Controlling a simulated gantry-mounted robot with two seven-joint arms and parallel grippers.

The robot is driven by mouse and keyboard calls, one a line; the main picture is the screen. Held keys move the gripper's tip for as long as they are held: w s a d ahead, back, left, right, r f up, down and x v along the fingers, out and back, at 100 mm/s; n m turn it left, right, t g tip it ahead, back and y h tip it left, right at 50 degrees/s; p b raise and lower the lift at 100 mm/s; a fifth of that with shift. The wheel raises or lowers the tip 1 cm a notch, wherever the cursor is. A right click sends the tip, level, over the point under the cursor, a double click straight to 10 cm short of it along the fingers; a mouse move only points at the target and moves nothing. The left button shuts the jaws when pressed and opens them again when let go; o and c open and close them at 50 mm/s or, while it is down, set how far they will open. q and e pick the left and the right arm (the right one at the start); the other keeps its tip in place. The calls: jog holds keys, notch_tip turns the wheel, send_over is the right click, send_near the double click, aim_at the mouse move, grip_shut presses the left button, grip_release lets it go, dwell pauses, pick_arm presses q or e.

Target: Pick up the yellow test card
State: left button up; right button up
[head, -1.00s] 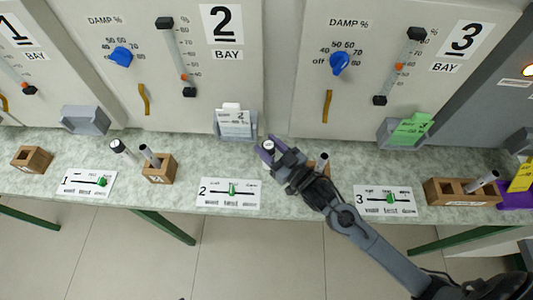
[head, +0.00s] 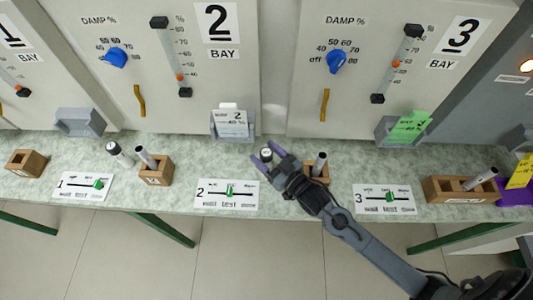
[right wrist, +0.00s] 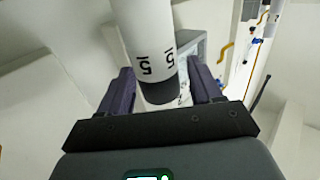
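The yellow test card (head: 519,172) stands at the far right end of the bench, beside a purple holder (head: 512,194). My right gripper (head: 267,157) is far to its left, over the middle of the bench behind the bay 2 strip. Its purple fingers are on either side of a white rod with a dark end, and appear shut on it. In the right wrist view the rod (right wrist: 145,35) is marked 15 and runs between the fingers (right wrist: 160,88). The card is not seen there. My left gripper is not in view.
A wooden block with a rod (head: 318,171) is close to my right gripper. Another block (head: 460,190) with a rod is just left of the yellow card. A green card (head: 409,127) sits in the bay 3 holder. A loose rod (head: 120,154) stands at left.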

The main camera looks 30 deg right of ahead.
jog(key=shift+o, duration=0.3)
jog(key=shift+r, duration=0.15)
jog(key=v, duration=1)
jog(key=shift+s, duration=0.4)
jog(key=shift+s+d, duration=0.15)
jog(key=shift+s, duration=0.15)
jog(key=shift+c, duration=1.1)
jog(key=shift+s, duration=0.25)
